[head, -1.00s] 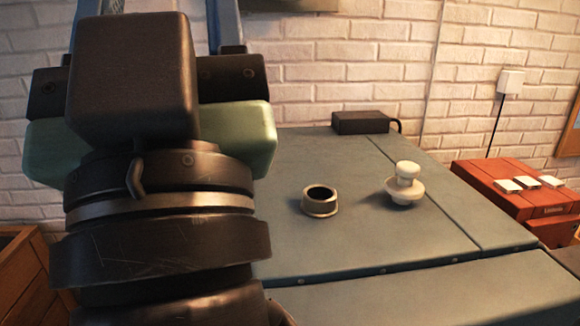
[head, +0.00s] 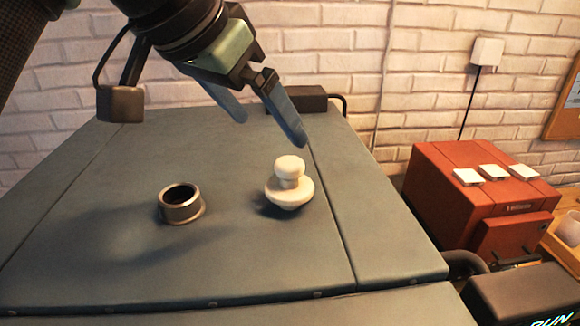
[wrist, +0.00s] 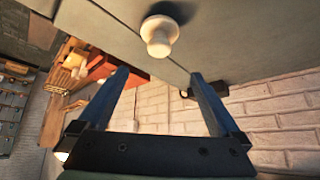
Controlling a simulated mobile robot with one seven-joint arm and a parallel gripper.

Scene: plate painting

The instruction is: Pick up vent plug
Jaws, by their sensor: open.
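The vent plug, a cream knobbed piece with a round cap above a wider rounded flange (head: 289,191), stands on the blue-grey table (head: 120,265), right of the middle. It also shows in the wrist view (wrist: 159,36), beyond the fingertips and near the top. My gripper (head: 272,130) is open and empty, with two blue fingers. It hangs above and behind the plug in the head view, apart from it. In the wrist view the fingers (wrist: 158,76) spread wide with nothing between them. A grey metal ring (head: 181,203) with a dark opening sits on the table left of the plug.
A black box (head: 298,99) sits at the table's back edge by the white brick wall. A red cabinet (head: 455,180) with white pads on top stands to the right. The table in front of the plug is clear.

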